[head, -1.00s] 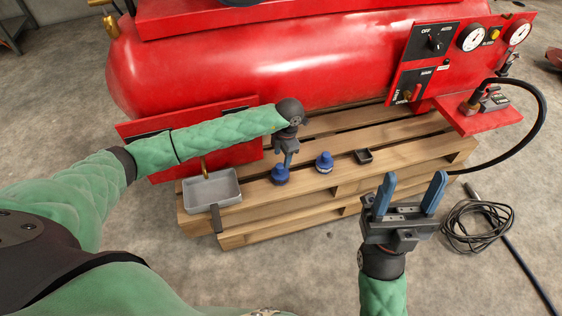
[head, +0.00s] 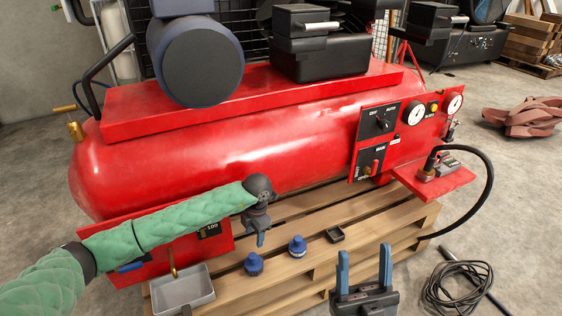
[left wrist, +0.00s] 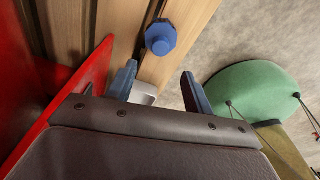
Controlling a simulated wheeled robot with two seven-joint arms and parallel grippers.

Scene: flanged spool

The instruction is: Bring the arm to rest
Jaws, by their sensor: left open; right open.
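Two small blue flanged pieces stand on the wooden pallet, a left one (head: 253,264) and a right one (head: 297,246). My left gripper (head: 262,240) points down just above and behind the left piece in the head view, with a gap visible. In the left wrist view my left gripper (left wrist: 160,88) has its blue fingers apart with nothing held between them. A blue octagonal piece (left wrist: 160,37) lies beyond the fingertips there; I cannot tell which of the two it is. My right gripper (head: 364,258) is open and empty, fingers up, in front of the pallet.
A red compressor tank (head: 250,150) fills the back of the pallet (head: 330,262). A black hose (head: 487,190) and coiled cable (head: 455,290) are at right.

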